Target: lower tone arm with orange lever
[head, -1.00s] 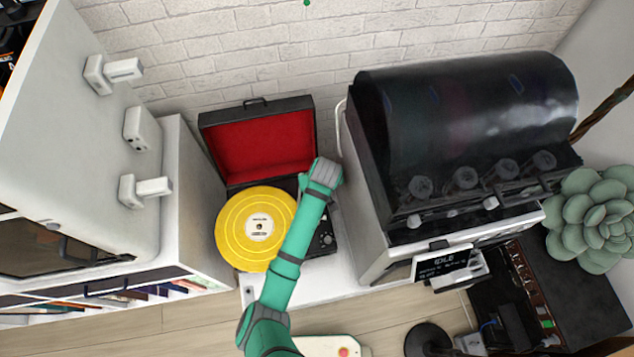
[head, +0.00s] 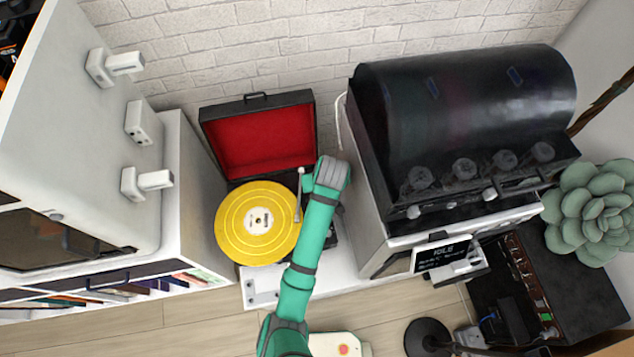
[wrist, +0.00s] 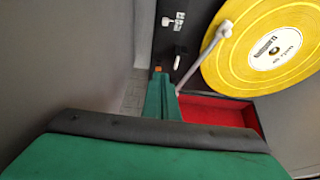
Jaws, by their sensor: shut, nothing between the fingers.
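The turntable (head: 240,185) is an open black case with a red-lined lid and a yellow record (head: 235,222); the record also shows in the wrist view (wrist: 240,72). The pale tone arm (head: 299,198) lies at the record's right edge; in the wrist view the tone arm (wrist: 222,32) reaches over the record's edge. I cannot tell whether it is raised. A small orange spot, likely the lever (wrist: 157,69), shows right at the fingertips of my gripper (wrist: 159,80). Touching or apart is unclear. My green gripper (head: 306,184) is shut and empty, and hides the deck's right side.
A large black-hooded machine (head: 465,130) stands close on the right. A white cabinet (head: 90,130) with grey-white handles stands on the left. A brick wall (head: 230,50) is behind the lid. White knobs (wrist: 180,18) sit on the deck near the tone arm.

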